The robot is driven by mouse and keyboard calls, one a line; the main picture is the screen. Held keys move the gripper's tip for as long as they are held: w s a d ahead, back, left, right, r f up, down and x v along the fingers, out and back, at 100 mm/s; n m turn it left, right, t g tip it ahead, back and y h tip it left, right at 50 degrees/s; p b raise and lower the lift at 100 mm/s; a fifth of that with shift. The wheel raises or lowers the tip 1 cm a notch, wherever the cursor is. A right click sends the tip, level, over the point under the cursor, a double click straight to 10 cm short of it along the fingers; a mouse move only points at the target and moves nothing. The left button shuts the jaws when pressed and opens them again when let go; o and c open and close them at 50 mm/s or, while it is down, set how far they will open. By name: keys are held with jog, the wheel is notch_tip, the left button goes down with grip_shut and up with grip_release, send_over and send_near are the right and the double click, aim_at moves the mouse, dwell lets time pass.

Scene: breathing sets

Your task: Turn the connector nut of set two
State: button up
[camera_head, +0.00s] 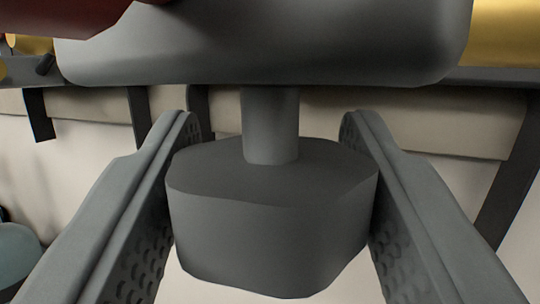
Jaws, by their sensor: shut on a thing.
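The connector nut (272,225) is a dark grey, rounded, many-sided block in the middle of the head camera view. It hangs below a large grey body (270,45) on a short grey stem (270,125). My gripper (270,195) has one finger on each side of the nut, and the fingers are shut on it. The textured inner pads face the nut's left and right sides. The nut's far side is hidden. No set number shows.
A dark red part (60,15) is at the upper left. A yellow cylinder (508,32) is at the upper right. Beige padded bands (455,125) with dark straps run behind the nut. A pale blue rounded thing (17,255) is at the lower left.

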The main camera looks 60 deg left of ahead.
jog(key=m+t+h, duration=0.3)
jog(key=t+h, duration=0.1)
jog(key=h, duration=0.1)
jog(key=m+t+h, duration=0.3)
jog(key=t+h, duration=0.1)
jog(key=h, duration=0.1)
jog(key=shift+m, duration=0.4)
jog(key=shift+m+t+h, duration=0.35)
jog(key=shift+m+h, duration=0.65)
jog(key=shift+h, duration=0.95)
jog(key=shift+m+t+h, duration=0.3)
jog(key=shift+m+h, duration=0.7)
jog(key=shift+h, duration=0.9)
jog(key=shift+m+t+h, duration=0.35)
jog(key=shift+m+h, duration=0.65)
jog(key=shift+h, duration=0.95)
jog(key=shift+d+h, duration=0.1)
jog(key=shift+h, duration=0.3)
jog(key=o, duration=1)
jog(key=v, duration=1.7)
jog(key=shift+s, duration=0.2)
